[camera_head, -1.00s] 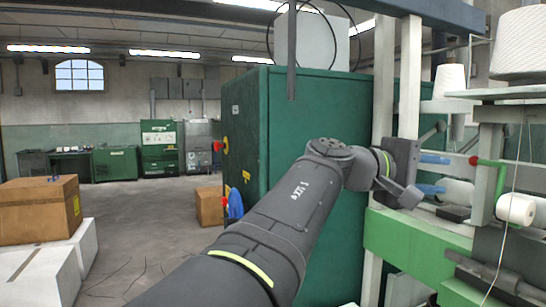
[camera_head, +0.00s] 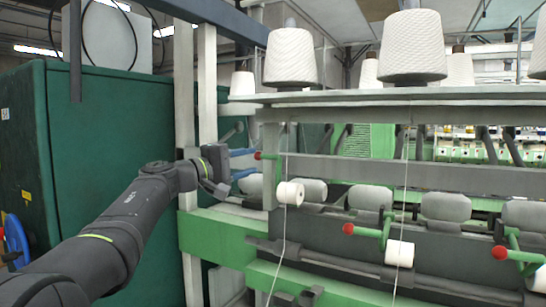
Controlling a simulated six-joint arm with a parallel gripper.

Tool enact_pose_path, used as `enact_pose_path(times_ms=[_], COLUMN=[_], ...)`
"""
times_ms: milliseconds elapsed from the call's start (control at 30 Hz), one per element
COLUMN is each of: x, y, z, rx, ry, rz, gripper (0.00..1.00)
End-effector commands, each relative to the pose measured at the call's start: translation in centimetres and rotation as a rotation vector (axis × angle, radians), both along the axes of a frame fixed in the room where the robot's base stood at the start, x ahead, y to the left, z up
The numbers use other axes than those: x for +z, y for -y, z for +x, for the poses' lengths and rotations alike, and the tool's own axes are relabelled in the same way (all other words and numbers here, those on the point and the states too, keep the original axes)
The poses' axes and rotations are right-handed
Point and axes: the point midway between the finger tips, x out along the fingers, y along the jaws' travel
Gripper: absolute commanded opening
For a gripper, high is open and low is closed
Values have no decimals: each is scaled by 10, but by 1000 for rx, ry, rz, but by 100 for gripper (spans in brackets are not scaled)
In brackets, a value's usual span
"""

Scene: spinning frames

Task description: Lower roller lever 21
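Several roller levers with red knobs show along the spinning frame. The nearest lever (camera_head: 271,157) has its red knob just right of my gripper and sits raised, pointing left. Another lever (camera_head: 368,232) sits lower in the middle, and a third lever (camera_head: 518,256) is at the right edge. No numbers are readable, so I cannot tell which is 21. My gripper (camera_head: 246,163) has two blue fingers spread apart, pointing right, with nothing visible between them. A gap seems to lie between the fingertips and the nearest red knob; its depth is unclear.
A small white bobbin (camera_head: 290,193) hangs right of my gripper, with another bobbin (camera_head: 399,254) farther right. Large yarn cones (camera_head: 412,45) stand on the upper shelf. A green cabinet (camera_head: 110,130) is behind my arm. White posts (camera_head: 207,90) stand close behind the wrist.

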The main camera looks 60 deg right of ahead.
Motion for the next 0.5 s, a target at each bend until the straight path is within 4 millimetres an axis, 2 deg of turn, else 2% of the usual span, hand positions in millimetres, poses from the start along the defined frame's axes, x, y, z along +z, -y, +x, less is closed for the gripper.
enact_pose_path(times_ms=[33,233,500], x=[0,4,8], y=[12,50,79], z=[-6,-21,-33], rx=[-5,-4,-1], ry=[0,0,-1], rz=[0,1,0], gripper=[35,35,35])
